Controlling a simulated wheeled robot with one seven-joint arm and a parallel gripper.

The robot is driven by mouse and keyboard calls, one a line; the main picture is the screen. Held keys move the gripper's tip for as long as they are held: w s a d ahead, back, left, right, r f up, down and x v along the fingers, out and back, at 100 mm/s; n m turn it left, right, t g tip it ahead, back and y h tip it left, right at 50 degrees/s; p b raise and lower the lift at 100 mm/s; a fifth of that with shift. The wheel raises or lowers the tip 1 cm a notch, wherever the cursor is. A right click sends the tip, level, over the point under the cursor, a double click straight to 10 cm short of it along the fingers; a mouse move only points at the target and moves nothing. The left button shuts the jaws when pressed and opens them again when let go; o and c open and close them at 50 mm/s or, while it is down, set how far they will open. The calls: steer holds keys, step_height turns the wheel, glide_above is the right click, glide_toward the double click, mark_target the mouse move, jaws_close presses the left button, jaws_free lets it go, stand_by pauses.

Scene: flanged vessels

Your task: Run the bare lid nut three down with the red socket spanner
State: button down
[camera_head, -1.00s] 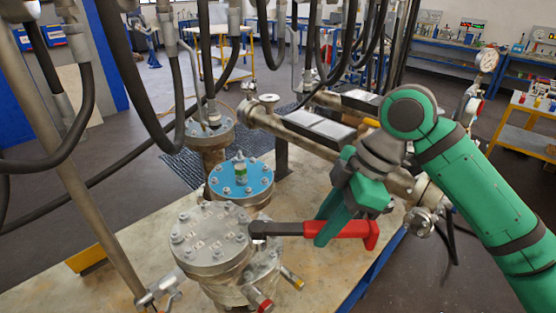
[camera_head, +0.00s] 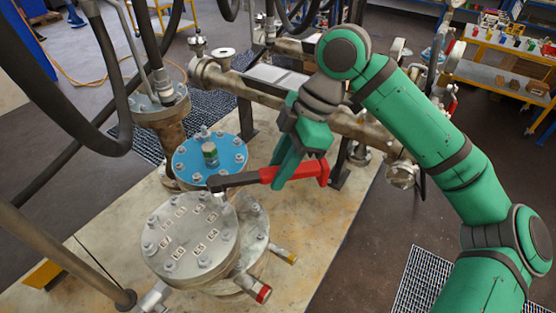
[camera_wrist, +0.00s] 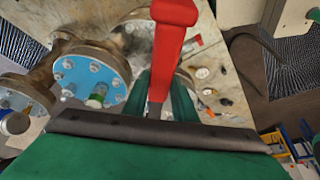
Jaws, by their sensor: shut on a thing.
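The red socket spanner (camera_head: 312,171) is held roughly level in my gripper (camera_head: 284,174), with a red handle and a dark shaft. Its dark socket end is over the back right rim of the bare grey lid (camera_head: 185,222), at a rim nut (camera_head: 222,198). I cannot tell if the socket is seated on that nut. The lid has a ring of nuts and small number plates, too small to read surely. In the wrist view the spanner's red handle (camera_wrist: 172,40) runs between my green fingers (camera_wrist: 160,98); its socket end is hidden there.
A blue flanged lid (camera_head: 230,163) with a green and white object (camera_head: 210,153) on it stands just behind. A rusty flanged pipe (camera_head: 170,122) and dark hoses (camera_head: 60,70) are at left. A horizontal pipe (camera_head: 240,88) runs behind my gripper.

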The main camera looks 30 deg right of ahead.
steer(key=shift+f, duration=0.9)
steer(key=shift+a+f, duration=0.2)
steer(key=shift+s+d, duration=0.4)
steer(key=shift+d, duration=0.05)
steer(key=shift+w+a+f, duration=0.15)
steer(key=shift+f, duration=0.2)
steer(key=shift+d+x, duration=0.2)
steer(key=shift+x, duration=0.75)
